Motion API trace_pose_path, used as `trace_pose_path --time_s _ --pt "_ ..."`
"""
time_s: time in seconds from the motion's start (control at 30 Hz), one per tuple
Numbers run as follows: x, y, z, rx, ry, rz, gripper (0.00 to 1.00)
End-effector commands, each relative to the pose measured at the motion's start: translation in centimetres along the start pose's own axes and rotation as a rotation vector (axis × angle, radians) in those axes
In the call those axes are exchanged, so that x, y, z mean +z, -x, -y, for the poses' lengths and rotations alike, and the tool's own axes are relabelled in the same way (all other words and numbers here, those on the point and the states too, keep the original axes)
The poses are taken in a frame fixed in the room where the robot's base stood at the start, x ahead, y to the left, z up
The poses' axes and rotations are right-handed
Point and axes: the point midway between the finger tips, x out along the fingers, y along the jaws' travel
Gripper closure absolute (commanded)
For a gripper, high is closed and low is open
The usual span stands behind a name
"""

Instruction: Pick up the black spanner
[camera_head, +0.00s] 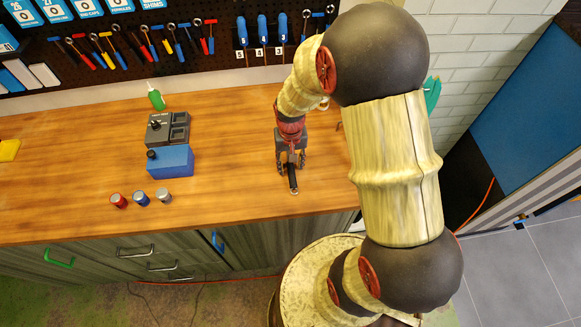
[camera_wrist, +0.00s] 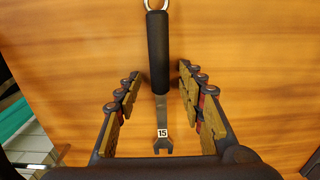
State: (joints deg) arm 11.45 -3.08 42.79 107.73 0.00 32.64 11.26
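The black spanner (camera_wrist: 158,50) lies on the wooden worktop, with a black handle, a metal ring at one end and an open jaw marked 15 at the other. In the wrist view, my gripper (camera_wrist: 159,76) is open, with one finger on each side of the spanner and a visible gap on both sides. In the head view, my gripper (camera_head: 291,160) points down over the worktop, and the spanner's handle (camera_head: 293,182) shows beyond the fingers towards the front edge. The rest of the spanner is hidden there by my gripper.
On the worktop (camera_head: 230,180) to the left are a blue box (camera_head: 172,163), a grey device (camera_head: 160,131), a green bottle (camera_head: 156,98) and red, blue and silver small cans (camera_head: 141,198). Tools hang on the back wall board (camera_head: 140,70). The worktop around the spanner is clear.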

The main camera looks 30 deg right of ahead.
Motion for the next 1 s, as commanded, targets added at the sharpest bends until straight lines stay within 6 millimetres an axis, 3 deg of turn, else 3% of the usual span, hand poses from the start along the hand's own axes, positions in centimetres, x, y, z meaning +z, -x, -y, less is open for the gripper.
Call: trace_pose_path --time_s 0.17,0.83,1.0 --pt "-0.06 0.11 0.01 0.0 0.0 -0.001 0.62" --pt "-0.06 0.13 0.01 0.0 0.0 -0.001 1.0" --pt "-0.06 0.14 0.01 0.0 0.0 -0.001 1.0"
